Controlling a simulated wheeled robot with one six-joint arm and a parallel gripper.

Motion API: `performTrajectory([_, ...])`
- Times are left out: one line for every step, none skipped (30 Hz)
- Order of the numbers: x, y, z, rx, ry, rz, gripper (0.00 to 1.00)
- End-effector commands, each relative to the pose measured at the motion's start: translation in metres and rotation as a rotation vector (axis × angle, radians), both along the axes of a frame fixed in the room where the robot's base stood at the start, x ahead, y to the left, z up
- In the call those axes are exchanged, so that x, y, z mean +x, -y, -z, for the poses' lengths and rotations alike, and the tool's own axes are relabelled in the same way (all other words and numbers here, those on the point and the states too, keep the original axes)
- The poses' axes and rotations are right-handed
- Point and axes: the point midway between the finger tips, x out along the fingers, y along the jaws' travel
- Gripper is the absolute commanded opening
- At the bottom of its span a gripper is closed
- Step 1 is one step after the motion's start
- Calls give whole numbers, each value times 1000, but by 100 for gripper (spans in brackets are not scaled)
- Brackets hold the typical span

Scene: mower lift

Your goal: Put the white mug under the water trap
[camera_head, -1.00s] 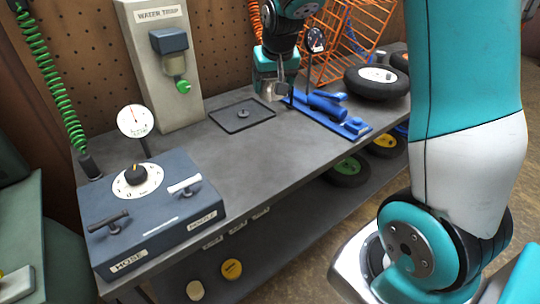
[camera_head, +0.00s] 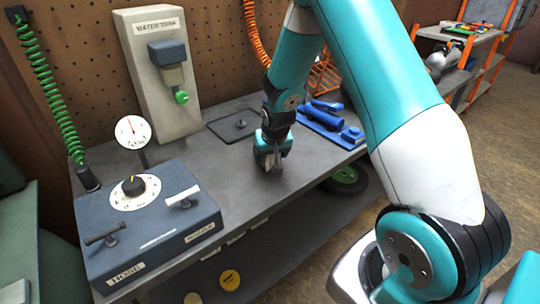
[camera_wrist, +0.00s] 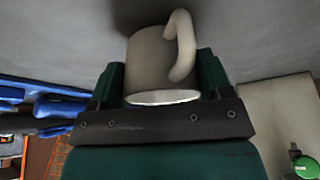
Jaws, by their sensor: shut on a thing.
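The white mug (camera_wrist: 152,62) sits between the fingers of my gripper (camera_wrist: 160,82) in the wrist view, with its handle at the upper right. My gripper (camera_head: 270,160) is shut on it, low over the middle of the bench. I cannot pick out the mug in the head view, nor tell whether it touches the bench. The water trap (camera_head: 168,62) is on a pale panel at the back, with a blue-grey cap and a green knob (camera_head: 181,97) below. The knob also shows in the wrist view (camera_wrist: 305,167). My gripper is to the right of the trap and nearer the front.
A dark square mat (camera_head: 217,127) with a small knob lies behind my gripper. A blue control box (camera_head: 150,235) and a round gauge (camera_head: 133,130) stand at the left. A blue tool (camera_head: 325,118) lies at the right. The bench between the box and my gripper is clear.

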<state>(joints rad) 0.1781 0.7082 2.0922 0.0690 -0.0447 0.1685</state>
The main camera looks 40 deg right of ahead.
Motion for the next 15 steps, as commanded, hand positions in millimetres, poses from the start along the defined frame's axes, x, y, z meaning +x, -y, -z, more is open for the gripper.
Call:
performTrajectory([0, 0, 6, 1, -2, 0, 48])
performTrajectory([0, 0, 7, 0, -1, 0, 48])
performTrajectory([0, 0, 8, 0, 1, 0, 48])
performTrajectory([0, 0, 9, -1, 2, 0, 48])
performTrajectory([0, 0, 9, -1, 3, 0, 48])
performTrajectory([1, 0, 8, -1, 3, 0, 48])
performTrajectory([1, 0, 8, -1, 3, 0, 48])
performTrajectory([0, 0, 9, -1, 2, 0, 48])
performTrajectory([0, 0, 9, -1, 2, 0, 48])
performTrajectory([0, 0, 9, -1, 2, 0, 48])
performTrajectory([0, 0, 10, -1, 2, 0, 48])
performTrajectory([0, 0, 11, -1, 2, 0, 48])
performTrajectory([0, 0, 12, 0, 1, 0, 48])
performTrajectory([0, 0, 12, 0, 1, 0, 74])
performTrajectory([0, 0, 11, -1, 2, 0, 84])
